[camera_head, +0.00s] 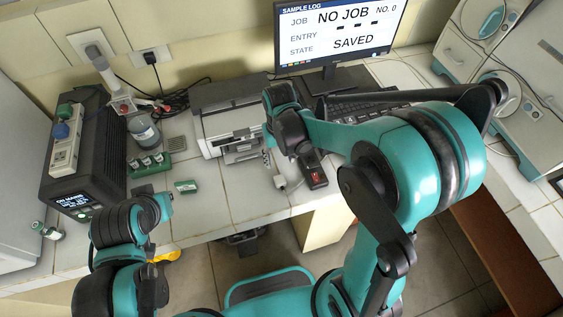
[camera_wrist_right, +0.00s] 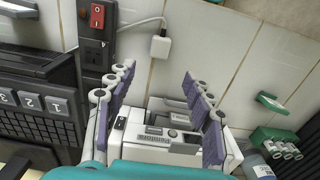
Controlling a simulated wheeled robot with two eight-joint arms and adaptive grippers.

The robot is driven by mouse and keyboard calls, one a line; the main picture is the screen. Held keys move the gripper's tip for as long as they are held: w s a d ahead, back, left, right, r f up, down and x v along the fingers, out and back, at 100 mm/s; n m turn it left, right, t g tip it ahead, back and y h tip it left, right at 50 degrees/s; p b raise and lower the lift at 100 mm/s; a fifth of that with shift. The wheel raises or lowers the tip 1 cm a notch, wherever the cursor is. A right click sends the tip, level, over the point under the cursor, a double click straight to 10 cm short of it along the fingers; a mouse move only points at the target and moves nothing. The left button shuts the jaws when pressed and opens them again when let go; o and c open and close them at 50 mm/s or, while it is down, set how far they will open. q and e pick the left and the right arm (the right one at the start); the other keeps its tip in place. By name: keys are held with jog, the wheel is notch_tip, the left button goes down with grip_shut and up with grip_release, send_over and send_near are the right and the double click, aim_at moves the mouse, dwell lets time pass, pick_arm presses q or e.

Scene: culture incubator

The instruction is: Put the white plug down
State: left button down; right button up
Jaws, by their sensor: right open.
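The white plug (camera_head: 280,182) rests on the tiled counter, beside a black socket block with a red switch (camera_head: 316,176). It also shows in the right wrist view as a small white block (camera_wrist_right: 160,47) with a thin white cable. My right gripper (camera_wrist_right: 158,73) is open, its two fingers spread with nothing between them. The plug lies just beyond the fingertips, apart from them. In the head view my right gripper (camera_head: 268,157) is partly hidden by its own wrist. My left arm is at the lower left, but its fingers cannot be made out.
A white printer (camera_head: 213,133) stands behind the right gripper. The keyboard (camera_head: 368,107) and monitor (camera_head: 333,35) are to the right. The front counter between is mostly clear.

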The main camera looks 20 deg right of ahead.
jog(key=s+d+r+t, duration=0.4)
jog(key=s+r+t, duration=0.3)
jog(key=s+r, duration=0.3)
jog(key=shift+s+d+r, duration=0.15)
jog(key=shift+d+r, duration=0.2)
jog(key=shift+r, duration=0.3)
jog(key=shift+f, duration=0.1)
